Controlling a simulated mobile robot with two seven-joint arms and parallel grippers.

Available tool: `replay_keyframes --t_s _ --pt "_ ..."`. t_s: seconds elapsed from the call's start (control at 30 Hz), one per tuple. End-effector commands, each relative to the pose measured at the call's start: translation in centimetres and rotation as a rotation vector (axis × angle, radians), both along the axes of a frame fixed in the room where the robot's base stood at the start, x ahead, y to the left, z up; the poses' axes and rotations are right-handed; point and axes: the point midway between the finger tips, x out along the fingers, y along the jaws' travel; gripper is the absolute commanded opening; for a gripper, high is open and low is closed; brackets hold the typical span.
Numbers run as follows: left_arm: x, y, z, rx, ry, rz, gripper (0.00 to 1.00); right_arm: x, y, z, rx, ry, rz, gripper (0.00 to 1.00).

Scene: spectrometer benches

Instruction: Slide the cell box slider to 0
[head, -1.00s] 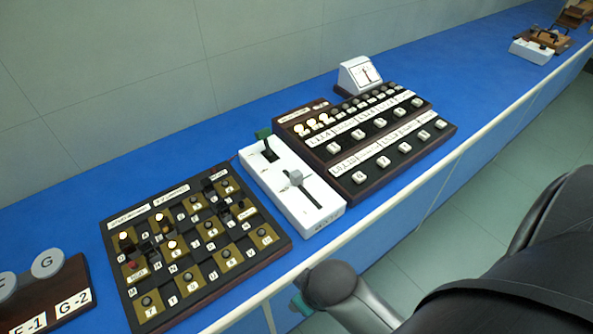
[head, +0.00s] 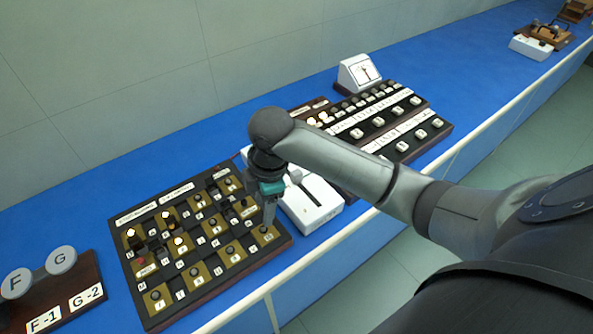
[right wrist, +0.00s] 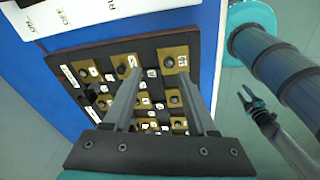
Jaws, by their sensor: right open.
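The white slider box (head: 318,210) stands on the blue bench, partly covered by my right arm in the head view. Its grey slider knob (head: 295,175) shows beside the arm, near a dark slot; the green-knobbed slider at its far end is hidden. A white panel with lettering, apparently this box, shows at the top left of the right wrist view (right wrist: 100,10). My right gripper (head: 268,220) points down over the checkered panel's right side, left of the box; its fingers are apart and empty in the right wrist view (right wrist: 160,95).
The checkered button panel (head: 200,250) lies under the right gripper. A dark button console (head: 400,140) adjoins the box's right side. A small white meter (head: 358,72) stands behind. Part of another arm, apparently my left, with a small gripper (right wrist: 256,105), shows at the wrist view's right.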

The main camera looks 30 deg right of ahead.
Motion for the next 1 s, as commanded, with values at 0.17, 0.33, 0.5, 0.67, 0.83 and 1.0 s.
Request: replay_keyframes --t_s 0.17,0.33,0.5,0.67,0.83,1.0 --pt "0.1 0.2 0.1 0.003 -0.002 0.000 0.50 3.8 -5.1 4.2 -0.086 0.036 0.140 0.57" --pt "0.1 0.2 0.2 0.002 -0.003 0.001 0.50 5.8 -9.2 8.2 -0.117 0.070 0.216 0.57" --pt "0.1 0.2 0.2 0.002 -0.003 0.001 0.50 6.5 -11.5 10.8 -0.117 0.088 0.250 0.57" --pt "0.1 0.2 0.1 0.003 -0.003 0.001 0.50 6.6 -12.0 10.8 -0.114 0.094 0.260 0.57" --pt "0.1 0.2 -0.2 0.003 -0.003 0.002 0.50 6.5 -12.0 8.2 -0.114 0.096 0.260 0.57" --pt "0.1 0.2 -0.7 0.003 -0.002 0.001 0.50 6.5 -12.0 4.5 -0.114 0.096 0.260 0.57"
